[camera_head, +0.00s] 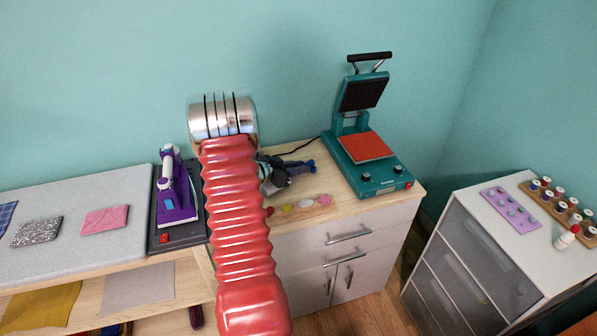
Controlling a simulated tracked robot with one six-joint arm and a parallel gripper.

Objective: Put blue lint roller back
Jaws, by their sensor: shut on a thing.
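My gripper (292,168) is partly hidden behind my red ribbed arm. It is over the wooden top of the white cabinet, to the right of the arm. It is shut on a small dark blue thing, which looks like part of the blue lint roller (311,166). Only a short blue end shows at the fingertips; its other parts are hidden by the fingers and arm. I cannot tell whether it touches the cabinet top.
A teal heat press (374,178) stands right of the gripper. Flower-shaped pieces (307,203) lie in front. A purple iron (173,190) stands on a dark mat at left. Spools (561,206) stand on the right drawer unit (470,262). Fabric swatches lie on the left board (75,205).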

